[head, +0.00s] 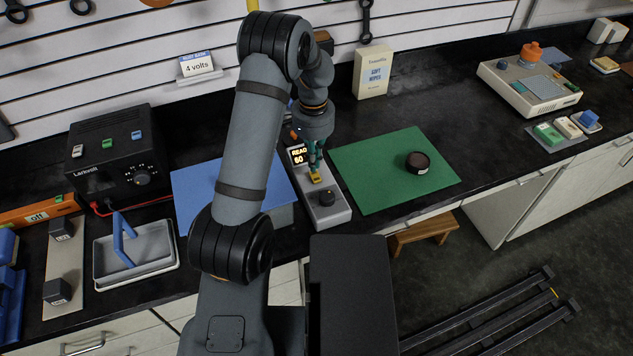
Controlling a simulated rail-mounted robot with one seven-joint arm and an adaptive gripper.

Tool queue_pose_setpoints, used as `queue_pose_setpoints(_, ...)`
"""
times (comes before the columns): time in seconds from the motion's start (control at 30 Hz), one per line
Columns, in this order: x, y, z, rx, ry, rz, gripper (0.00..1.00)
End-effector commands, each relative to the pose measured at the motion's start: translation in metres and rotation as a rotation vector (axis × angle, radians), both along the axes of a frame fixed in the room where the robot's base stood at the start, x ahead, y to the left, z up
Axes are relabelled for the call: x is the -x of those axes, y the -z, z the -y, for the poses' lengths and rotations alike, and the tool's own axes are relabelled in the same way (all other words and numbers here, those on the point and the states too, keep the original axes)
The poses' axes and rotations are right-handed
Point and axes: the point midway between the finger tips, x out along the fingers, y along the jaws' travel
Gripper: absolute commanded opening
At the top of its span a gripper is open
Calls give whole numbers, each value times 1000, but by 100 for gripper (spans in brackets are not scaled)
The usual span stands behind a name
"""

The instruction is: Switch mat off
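A grey control unit (336,216) stands near the front of the bench. It has a lit display (299,155) that seems to say "READ 60" and a black knob (326,198) near its front end. My gripper (315,171) points down over the middle of this unit, just behind the knob. A small yellow part (315,178) shows at its fingertips; I cannot tell if it belongs to the unit or the fingers. The finger gap is too small to make out. A blue mat (188,192) lies left of the unit, partly hidden by my arm. A green mat (378,165) lies to the right.
A dark round puck (417,163) sits on the green mat. A black power supply (122,160) labelled Larkvolt, a grey tray (103,268) and an orange block marked "off" (37,216) stand left. A wipes box (373,72) stands behind.

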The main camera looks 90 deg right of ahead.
Motion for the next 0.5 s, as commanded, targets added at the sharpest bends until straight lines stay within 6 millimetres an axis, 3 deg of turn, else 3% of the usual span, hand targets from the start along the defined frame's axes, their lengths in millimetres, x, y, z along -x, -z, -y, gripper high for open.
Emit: queue_pose_setpoints(0.5, 0, 4, 0, 0, 0, 0, 0)
